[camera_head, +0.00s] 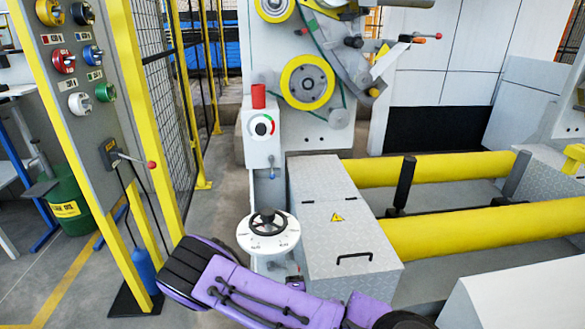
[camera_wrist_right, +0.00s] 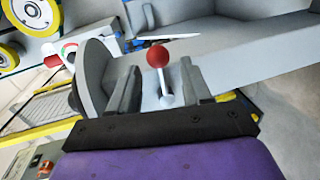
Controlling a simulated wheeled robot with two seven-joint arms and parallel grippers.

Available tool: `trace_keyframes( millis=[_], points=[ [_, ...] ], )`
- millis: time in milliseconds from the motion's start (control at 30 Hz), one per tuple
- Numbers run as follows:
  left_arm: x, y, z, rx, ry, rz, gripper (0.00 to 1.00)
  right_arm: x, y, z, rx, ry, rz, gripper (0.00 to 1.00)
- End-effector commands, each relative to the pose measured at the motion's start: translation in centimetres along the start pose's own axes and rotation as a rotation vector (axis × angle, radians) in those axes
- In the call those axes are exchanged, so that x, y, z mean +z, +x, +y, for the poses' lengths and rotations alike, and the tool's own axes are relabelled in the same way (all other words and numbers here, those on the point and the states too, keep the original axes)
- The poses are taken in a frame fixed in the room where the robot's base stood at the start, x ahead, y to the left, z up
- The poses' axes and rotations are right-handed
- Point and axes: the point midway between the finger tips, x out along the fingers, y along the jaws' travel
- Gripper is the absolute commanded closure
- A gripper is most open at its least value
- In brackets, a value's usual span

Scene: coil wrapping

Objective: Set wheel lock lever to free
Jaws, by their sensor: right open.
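The wheel lock lever (camera_wrist_right: 158,57) shows in the right wrist view as a red ball on a pale stem, set on a grey body close to a round grey disc (camera_wrist_right: 92,75). My right gripper (camera_wrist_right: 159,67) is open, its two fingers on either side of the lever's stem with gaps to both. In the head view, a white pedestal top (camera_head: 268,244) carries a black handwheel (camera_head: 267,222). My purple right arm passes in front of its lower part, and I cannot see the lever or the fingertips there. My left gripper is not in view.
A checker-plate box (camera_head: 335,215) stands right of the pedestal, with yellow rollers (camera_head: 480,228) beyond. A grey panel (camera_head: 95,110) with coloured knobs and another red-tipped lever (camera_head: 152,165) stands at the left. A dial box (camera_head: 262,140) rises behind the handwheel.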

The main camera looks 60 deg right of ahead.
Motion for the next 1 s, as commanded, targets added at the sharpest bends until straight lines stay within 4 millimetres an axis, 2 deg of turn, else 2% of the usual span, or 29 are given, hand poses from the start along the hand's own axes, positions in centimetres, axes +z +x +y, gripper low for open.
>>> trace_keyframes(
  millis=[200, 400, 533, 1000],
  points=[
    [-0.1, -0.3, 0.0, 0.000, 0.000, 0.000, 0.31, 0.1, -5.4, 0.1, -0.002, -0.003, 0.000, 0.52],
    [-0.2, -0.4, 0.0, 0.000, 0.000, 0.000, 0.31, 0.2, -8.5, 0.1, 0.000, -0.002, -0.003, 0.52],
    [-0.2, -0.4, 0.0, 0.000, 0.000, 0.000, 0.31, 0.2, -9.1, 0.1, 0.002, -0.001, -0.004, 0.52],
    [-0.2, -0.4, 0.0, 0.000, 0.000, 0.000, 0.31, 0.2, -9.0, 0.0, 0.001, -0.001, -0.004, 0.52]
  ],
)
